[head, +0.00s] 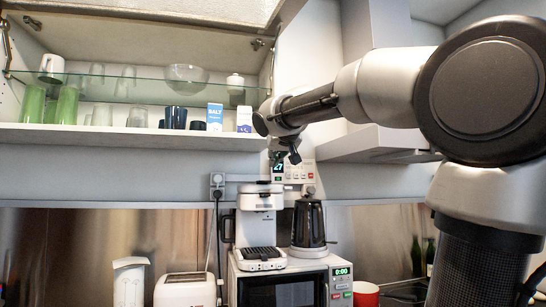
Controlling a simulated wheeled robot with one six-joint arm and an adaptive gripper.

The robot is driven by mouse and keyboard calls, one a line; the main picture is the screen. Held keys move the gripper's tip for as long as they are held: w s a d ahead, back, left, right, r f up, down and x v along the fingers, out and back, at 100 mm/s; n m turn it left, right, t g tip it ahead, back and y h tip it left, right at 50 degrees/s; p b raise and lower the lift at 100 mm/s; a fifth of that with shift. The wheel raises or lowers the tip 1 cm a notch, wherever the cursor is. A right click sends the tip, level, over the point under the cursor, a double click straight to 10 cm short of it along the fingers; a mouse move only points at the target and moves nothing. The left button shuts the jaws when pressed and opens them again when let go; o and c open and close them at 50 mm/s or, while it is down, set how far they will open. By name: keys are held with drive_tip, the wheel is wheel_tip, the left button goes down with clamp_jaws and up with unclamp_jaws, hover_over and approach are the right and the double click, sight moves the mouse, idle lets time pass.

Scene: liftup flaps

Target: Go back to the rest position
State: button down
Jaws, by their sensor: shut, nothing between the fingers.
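My gripper (286,156) hangs at the end of my arm, which reaches in from the right. It is shut and empty, just right of the wall cabinet's (130,138) lower right corner and in front of the wall panel with a display. The cabinet's lift-up flap (190,10) is raised at the top of the view. My gripper is below the flap and apart from it in the picture.
The cabinet holds green glasses (67,105), a glass bowl (186,78), dark cups and a salt box (214,117). Below stand a coffee machine (258,215), a kettle (308,225), a microwave (280,290) and a toaster (185,290). A range hood (375,143) is behind my arm.

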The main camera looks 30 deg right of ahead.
idle(0.4)
drive_tip(key=s+f+n+g, duration=0.2)
drive_tip(key=s+f+g, duration=0.15)
drive_tip(key=f, duration=0.95)
drive_tip(key=s+a+f+g+y, duration=0.2)
drive_tip(key=s+a+f, duration=0.1)
drive_tip(key=s+f, duration=0.9)
drive_tip(key=s+a+f+n+g+y, duration=0.1)
drive_tip(key=s+a+f+g, duration=0.1)
drive_tip(key=s+f, duration=0.9)
drive_tip(key=shift+s+a+f+g+y, duration=0.35)
drive_tip(key=shift+a+f+g+y, duration=0.1)
drive_tip(key=shift+g, duration=0.3)
